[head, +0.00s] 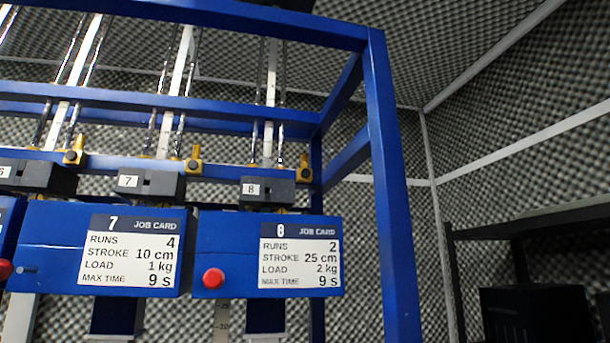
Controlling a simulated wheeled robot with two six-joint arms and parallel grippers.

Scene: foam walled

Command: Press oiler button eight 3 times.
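A black block with a white label reading 8 (266,190) is fixed to the blue frame at the picture's centre. A brass-yellow fitting (304,168) with a dark round centre sits by its right end. Below it hangs a blue box (222,240) with a job card (300,256) listing 2 runs, 25 cm stroke, 2 kg load and 9 s. A round red button (213,278) is on the box's front, left of the card. I cannot tell which part is the oiler button. Neither gripper is in view.
A similar blue box numbered 7 (60,230) is at left, with its own yellow fitting (193,165) above. A blue post (392,200) stands right of box eight. A dark shelf (530,222) is at far right. Grey foam walls lie behind.

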